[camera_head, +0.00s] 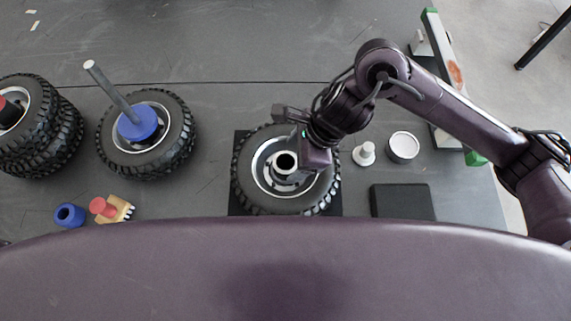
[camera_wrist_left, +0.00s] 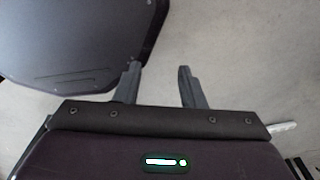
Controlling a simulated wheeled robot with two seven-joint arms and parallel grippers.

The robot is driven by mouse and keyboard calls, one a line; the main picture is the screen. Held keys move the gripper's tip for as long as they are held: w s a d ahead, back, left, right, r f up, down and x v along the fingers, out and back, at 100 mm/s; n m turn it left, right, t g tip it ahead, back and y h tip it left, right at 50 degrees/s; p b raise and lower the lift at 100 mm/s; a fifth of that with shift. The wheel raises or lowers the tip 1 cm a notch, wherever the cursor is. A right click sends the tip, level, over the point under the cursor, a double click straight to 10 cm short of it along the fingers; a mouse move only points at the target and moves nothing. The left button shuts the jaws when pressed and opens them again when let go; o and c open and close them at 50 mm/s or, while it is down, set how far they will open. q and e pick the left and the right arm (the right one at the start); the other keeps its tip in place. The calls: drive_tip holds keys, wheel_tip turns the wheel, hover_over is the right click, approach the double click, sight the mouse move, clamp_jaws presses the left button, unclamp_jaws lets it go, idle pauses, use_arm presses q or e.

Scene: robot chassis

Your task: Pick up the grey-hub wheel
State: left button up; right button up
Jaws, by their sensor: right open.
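A wheel with a black knobbly tyre and silver-grey rim (camera_head: 250,190) lies flat on a black square mat (camera_head: 236,206). A pale ring with a dark centre (camera_head: 285,163) sits at its hub. My right gripper (camera_head: 293,140) is over the upper right part of this wheel and hides some of its rim and tyre; it is open, and I cannot tell whether it touches the wheel. My left gripper (camera_wrist_left: 158,70) shows only in the left wrist view, open and empty above a pale floor.
A wheel with a blue hub and upright grey rod (camera_head: 137,122) lies left. Stacked tyres with a red hub piece (camera_head: 40,140) are farther left. A blue ring (camera_head: 69,215), red-and-yellow piece (camera_head: 113,208), white knob (camera_head: 364,153), round tin (camera_head: 403,147) and black pad (camera_head: 402,202) surround the mat.

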sight(285, 161)
drive_tip(key=shift+a+f, duration=0.25)
drive_tip(key=shift+f, duration=0.15)
drive_tip(key=x, duration=0.1)
drive_tip(key=p+x, duration=0.1)
drive_tip(key=x, duration=0.1)
drive_tip(key=shift+w+a+f, duration=0.2)
drive_tip(key=shift+w, duration=0.05)
drive_tip(key=shift+a+f, duration=0.1)
drive_tip(key=shift+f, duration=0.2)
use_arm(q)
drive_tip(key=shift+w+d+r, duration=0.1)
drive_tip(key=shift+w+r, duration=0.5)
drive_tip(key=shift+w, duration=0.25)
use_arm(e)
drive_tip(key=shift+c, duration=0.3)
drive_tip(key=c, duration=0.5)
clamp_jaws()
use_arm(q)
drive_tip(key=shift+s, duration=0.3)
use_arm(e)
drive_tip(key=shift+w+r, duration=0.15)
drive_tip(key=shift+w, duration=0.05)
